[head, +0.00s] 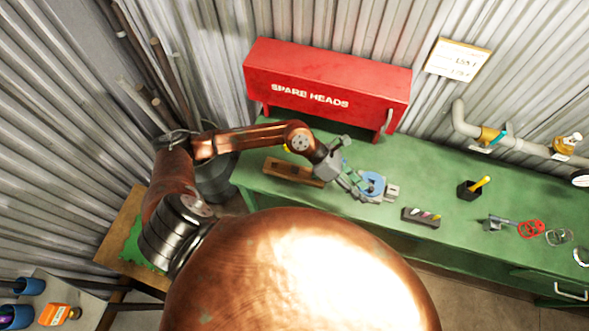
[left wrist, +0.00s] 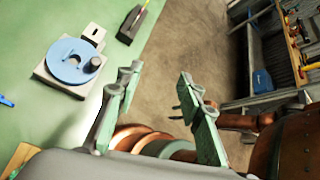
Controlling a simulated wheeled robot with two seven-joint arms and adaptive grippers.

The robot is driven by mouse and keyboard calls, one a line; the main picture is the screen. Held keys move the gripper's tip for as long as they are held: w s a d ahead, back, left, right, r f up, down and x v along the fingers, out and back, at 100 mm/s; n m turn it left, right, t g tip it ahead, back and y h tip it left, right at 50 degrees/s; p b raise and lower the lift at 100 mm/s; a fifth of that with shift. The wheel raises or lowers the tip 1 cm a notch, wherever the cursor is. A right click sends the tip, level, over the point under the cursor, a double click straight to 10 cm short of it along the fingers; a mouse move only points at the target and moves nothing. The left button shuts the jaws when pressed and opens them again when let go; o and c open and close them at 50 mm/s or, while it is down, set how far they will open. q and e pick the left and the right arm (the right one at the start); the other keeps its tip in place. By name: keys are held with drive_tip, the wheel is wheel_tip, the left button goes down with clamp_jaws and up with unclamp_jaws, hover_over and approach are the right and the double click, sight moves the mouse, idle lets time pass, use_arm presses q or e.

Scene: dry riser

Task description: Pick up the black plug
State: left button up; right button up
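A small black round piece (left wrist: 95,64), which looks like the black plug, sits at the edge of a blue disc (left wrist: 72,58) on a grey base plate (left wrist: 50,78). The blue disc also shows on the green bench in the head view (head: 374,182), where I cannot make out the black piece clearly. My left gripper (head: 358,168) is beside the disc, on its left. In the left wrist view, the gripper's fingers (left wrist: 160,76) are spread wide with nothing between them, and the disc is left of them. My right gripper is in neither view.
A wooden block (head: 290,168) lies on the green bench (head: 420,175) left of the disc. A dark tray (head: 421,217) is at its right, with a black cup (head: 468,190) beyond. A red cabinet (head: 330,85) stands behind.

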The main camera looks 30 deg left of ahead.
use_arm(q)
drive_tip(key=w+a+f+m+y, duration=0.1)
drive_tip(key=a+f+m+y, duration=0.2)
drive_tip(key=a, duration=0.4)
drive_tip(key=a+f+y, duration=0.4)
drive_tip(key=a+f, duration=0.1)
drive_tip(key=a, duration=0.1)
drive_tip(key=g+y, duration=0.1)
drive_tip(key=y, duration=0.3)
hover_over(296, 169)
drive_tip(key=shift+s+d+f+m, duration=0.1)
drive_tip(key=shift+d+f+m, duration=0.15)
drive_tip(key=shift+f+m, duration=0.05)
drive_tip(key=f, duration=0.2)
drive_tip(key=f+p, duration=0.1)
drive_tip(key=f, duration=0.1)
drive_tip(key=f+p, duration=0.1)
drive_tip(key=f, duration=0.1)
drive_tip(key=shift+a+f, duration=0.25)
drive_tip(key=shift+f, duration=0.65)
drive_tip(key=shift+c, duration=0.5)
clamp_jaws()
